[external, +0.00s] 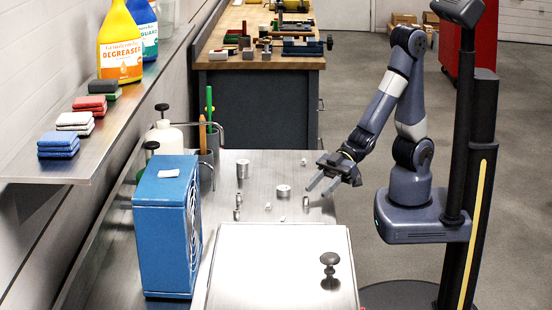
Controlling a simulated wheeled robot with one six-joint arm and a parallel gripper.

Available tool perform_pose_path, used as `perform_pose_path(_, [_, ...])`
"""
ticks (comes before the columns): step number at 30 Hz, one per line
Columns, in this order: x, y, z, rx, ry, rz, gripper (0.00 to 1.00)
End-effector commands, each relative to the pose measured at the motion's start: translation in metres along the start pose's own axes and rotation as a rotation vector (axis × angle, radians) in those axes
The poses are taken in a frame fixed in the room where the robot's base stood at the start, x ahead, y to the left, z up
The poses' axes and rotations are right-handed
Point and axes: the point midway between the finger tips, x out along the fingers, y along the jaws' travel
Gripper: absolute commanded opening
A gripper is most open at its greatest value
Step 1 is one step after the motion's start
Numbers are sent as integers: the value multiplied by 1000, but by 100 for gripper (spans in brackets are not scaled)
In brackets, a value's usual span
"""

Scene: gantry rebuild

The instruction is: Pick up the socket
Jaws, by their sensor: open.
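Several small silvery metal pieces of different sizes stand on the steel bench. A wide, short cylinder (283,191) and a taller cylinder (242,168) look socket-like. Smaller pieces include an upright one (238,200) and another (305,202) near my gripper. I cannot tell which piece is the socket. My gripper (317,188) is open and reaches in over the right edge of the bench, fingers pointing left and down. Nothing shows between its fingers. It is right of the wide cylinder and apart from it.
A blue box-shaped unit (165,225) stands on the bench's left. A steel lid with a dark knob (330,259) covers the front. A pen holder (208,150) and white bottle (165,137) stand at the back left. A shelf (95,155) with bottles and sponges runs along the wall.

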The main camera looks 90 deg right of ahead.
Motion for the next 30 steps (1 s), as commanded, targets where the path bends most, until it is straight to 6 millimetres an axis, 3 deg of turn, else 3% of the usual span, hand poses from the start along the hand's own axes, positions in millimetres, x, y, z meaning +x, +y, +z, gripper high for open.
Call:
perform_pose_path(9, [37,1,1,-1,-1,-1,40])
perform_pose_path(19, [42,1,0,-1,0,0,40])
perform_pose_path(30, [42,1,1,0,0,0,11])
